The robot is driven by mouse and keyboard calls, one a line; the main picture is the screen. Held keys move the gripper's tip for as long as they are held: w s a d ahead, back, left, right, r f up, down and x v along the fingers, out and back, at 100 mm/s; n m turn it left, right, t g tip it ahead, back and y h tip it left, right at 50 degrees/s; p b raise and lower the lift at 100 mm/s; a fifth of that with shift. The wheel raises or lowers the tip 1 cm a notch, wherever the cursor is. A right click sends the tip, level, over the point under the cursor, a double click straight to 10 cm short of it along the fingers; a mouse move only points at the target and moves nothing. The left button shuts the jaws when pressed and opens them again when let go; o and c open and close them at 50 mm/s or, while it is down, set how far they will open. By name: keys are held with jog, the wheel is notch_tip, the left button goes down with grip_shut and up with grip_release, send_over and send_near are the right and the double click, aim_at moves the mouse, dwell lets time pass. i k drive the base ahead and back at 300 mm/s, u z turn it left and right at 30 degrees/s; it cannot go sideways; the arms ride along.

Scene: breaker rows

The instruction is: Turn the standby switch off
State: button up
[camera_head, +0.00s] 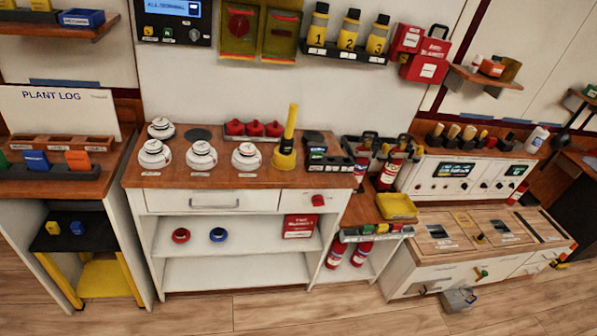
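No switch can be picked out as the standby switch; the labels are too small to read. A black control panel (178,22) with a lit blue display and small knobs is on the wall at the top left. A white console (470,178) with two dark screens and a row of small knobs stands on the right. In front of it, a low wooden-topped bench (480,255) has dark inset plates, one with a small lever (480,237). My gripper does not show in this view.
A wooden-topped cabinet (220,178) with white detectors and a yellow torch stands in the middle. Red extinguishers (390,172) stand right of it. A grey box-like object (459,299) lies on the floor before the low bench. The wooden floor (270,315) in front is otherwise clear.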

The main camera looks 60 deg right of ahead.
aim_at(317, 200)
jog(key=z, duration=0.2)
jog(key=i, duration=0.85)
jog(key=z, duration=0.65)
